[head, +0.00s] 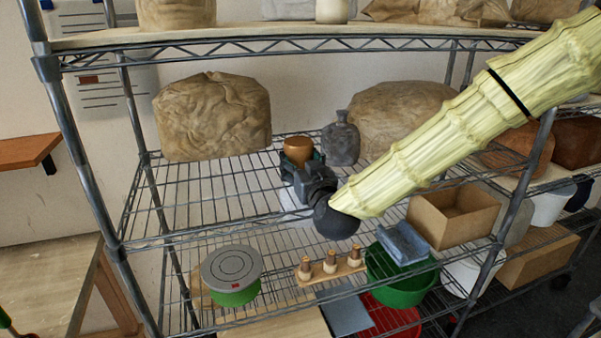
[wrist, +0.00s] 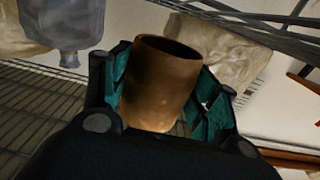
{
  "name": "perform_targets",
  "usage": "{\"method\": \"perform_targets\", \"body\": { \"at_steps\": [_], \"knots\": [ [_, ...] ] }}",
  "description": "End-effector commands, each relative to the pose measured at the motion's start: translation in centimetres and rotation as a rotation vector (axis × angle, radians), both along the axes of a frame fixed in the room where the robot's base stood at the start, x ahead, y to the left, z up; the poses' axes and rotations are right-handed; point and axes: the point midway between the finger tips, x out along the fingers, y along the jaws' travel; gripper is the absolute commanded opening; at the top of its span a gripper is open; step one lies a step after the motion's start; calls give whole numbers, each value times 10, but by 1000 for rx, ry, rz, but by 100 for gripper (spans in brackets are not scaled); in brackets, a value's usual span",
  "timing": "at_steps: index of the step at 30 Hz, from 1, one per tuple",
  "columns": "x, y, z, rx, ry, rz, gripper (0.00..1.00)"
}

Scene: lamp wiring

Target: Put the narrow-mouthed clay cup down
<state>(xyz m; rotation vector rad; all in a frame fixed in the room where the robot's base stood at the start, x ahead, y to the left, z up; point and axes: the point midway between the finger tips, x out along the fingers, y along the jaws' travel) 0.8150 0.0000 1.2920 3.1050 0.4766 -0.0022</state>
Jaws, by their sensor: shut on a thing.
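The clay cup (head: 298,150) is orange-brown and sits between the fingers of my gripper (head: 302,168), over the middle wire shelf (head: 190,195). In the wrist view the cup (wrist: 158,82) shows a dark open mouth and stands between the green-lined fingers of my gripper (wrist: 160,105). My gripper is shut on it. The cup looks roughly upright in the head view. Its lower part is hidden by the gripper, so I cannot tell whether its base touches the shelf.
A grey bottle-shaped vessel (head: 341,138) stands just right of the cup. Wrapped bundles stand at the left (head: 213,117) and right (head: 395,120) back. A cardboard box (head: 453,215) is at the right. The shelf's left part is bare. The upper shelf (head: 300,37) runs overhead.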

Motion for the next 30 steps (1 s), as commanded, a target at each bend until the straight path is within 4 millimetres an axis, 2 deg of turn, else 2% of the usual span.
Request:
{"method": "perform_targets", "body": {
  "at_steps": [5, 9, 13, 26, 27, 30],
  "knots": [
    [10, 0, 0, 2, -2, -2, 29],
    [10, -1, -22, 2, 2, -1, 29],
    [10, -1, -35, 1, -1, -1, 29],
    [10, 0, -39, 0, -2, -1, 29],
    [10, 0, -40, 0, -1, -1, 62],
    [10, 0, -39, 0, -1, -1, 80]
  ]
}}
